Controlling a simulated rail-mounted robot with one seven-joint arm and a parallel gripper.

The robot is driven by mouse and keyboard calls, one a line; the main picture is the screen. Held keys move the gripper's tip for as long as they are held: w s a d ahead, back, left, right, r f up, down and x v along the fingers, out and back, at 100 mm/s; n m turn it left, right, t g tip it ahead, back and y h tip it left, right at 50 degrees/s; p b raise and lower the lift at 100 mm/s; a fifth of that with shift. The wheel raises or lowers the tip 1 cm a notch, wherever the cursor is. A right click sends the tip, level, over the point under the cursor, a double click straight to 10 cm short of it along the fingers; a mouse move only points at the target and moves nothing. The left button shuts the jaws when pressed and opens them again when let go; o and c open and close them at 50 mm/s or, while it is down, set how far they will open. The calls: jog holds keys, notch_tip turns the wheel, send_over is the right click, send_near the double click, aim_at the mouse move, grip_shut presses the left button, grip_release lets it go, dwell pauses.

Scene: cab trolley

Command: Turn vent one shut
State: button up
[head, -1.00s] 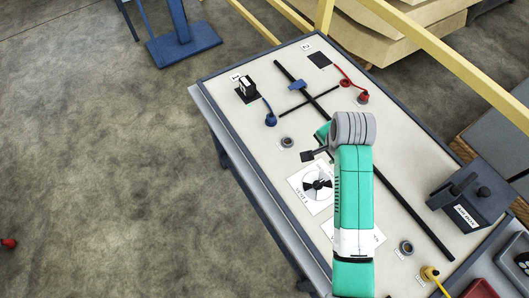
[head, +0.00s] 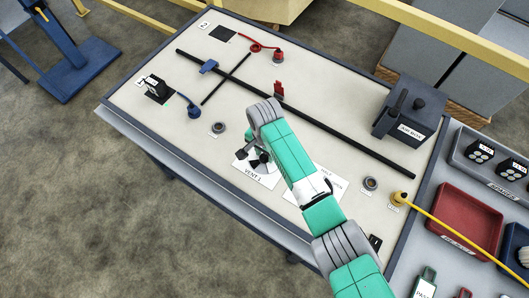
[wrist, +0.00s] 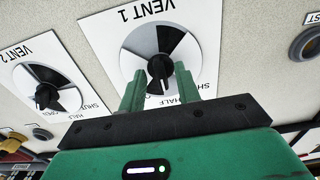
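The vent one dial (wrist: 188,48) is a white card marked VENT 1 with a black, grey and white disc, centred in the wrist view. Its black knob (wrist: 159,66) stands between my gripper's two green fingers, with its tip toward the bottom of the picture. My gripper (wrist: 158,76) is open, one finger on each side of the knob; I cannot tell whether either touches. The fingers hide part of the dial's lower markings; HALF shows to the right. In the head view the vent one card (head: 252,177) lies partly hidden under my gripper (head: 258,160).
A second vent dial (wrist: 65,70) is left of vent one in the wrist view. In the head view, a round grey fitting (head: 218,128) is left of vent one. A dark grey box (head: 410,112), red tray (head: 466,214) and yellow cable (head: 460,239) are to the right.

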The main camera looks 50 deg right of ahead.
grip_shut()
jog(key=shift+r, duration=0.1)
jog(key=n+p, duration=0.3)
jog(key=shift+w+r+n, duration=0.1)
jog(key=shift+n, duration=0.2)
jog(key=n+p, duration=0.1)
jog(key=n, duration=0.4)
jog(key=shift+p, duration=0.4)
jog(key=shift+n, duration=0.3)
grip_release()
